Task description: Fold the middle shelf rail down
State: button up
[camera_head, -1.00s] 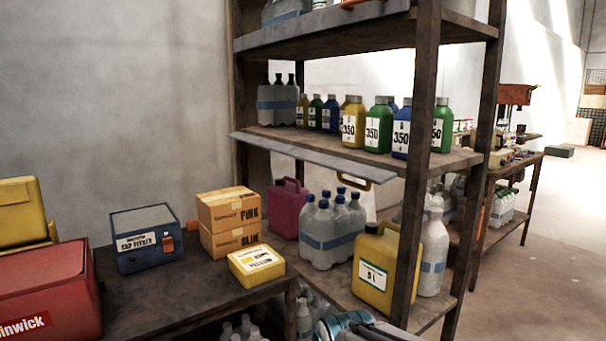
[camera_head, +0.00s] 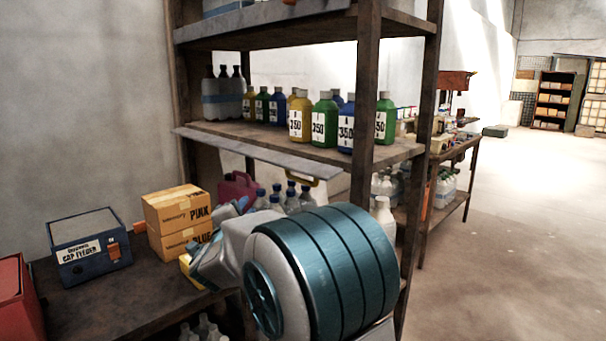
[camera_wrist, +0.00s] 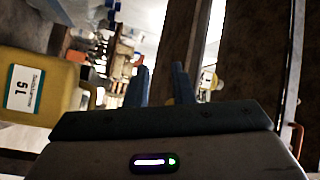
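The middle shelf rail (camera_head: 255,151) is a grey flat strip along the front edge of the middle shelf. It sticks outward, nearly level, with a yellow handle (camera_head: 305,181) below its right part. My arm stands in front of the lower shelf in the head view, just below the rail, and its end cannot be made out there. In the wrist view my gripper (camera_wrist: 160,88) shows two blue-grey fingers held apart with nothing between them. The rail cannot be picked out with certainty in the wrist view.
Several coloured bottles (camera_head: 324,118) stand on the middle shelf behind the rail. A brown shelf post (camera_head: 365,100) rises right of the rail. A yellow jug (camera_wrist: 38,92) is close left of my fingers. Cardboard boxes (camera_head: 170,210) and a blue case (camera_head: 90,246) sit on the left table.

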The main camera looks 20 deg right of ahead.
jog(key=s+d+r+m+g+h, duration=0.25)
jog(key=s+m+g+h, duration=0.25)
jog(key=m+g+h, duration=0.55)
jog(key=w+d+r+m+t+p, duration=0.1)
jog(key=w+d+r, duration=0.3)
jog(key=d, duration=0.9)
jog(key=shift+m+h+p, duration=0.4)
jog(key=shift+m+h, duration=0.05)
jog(key=shift+m, duration=0.3)
jog(key=shift+a, duration=0.1)
grip_shut()
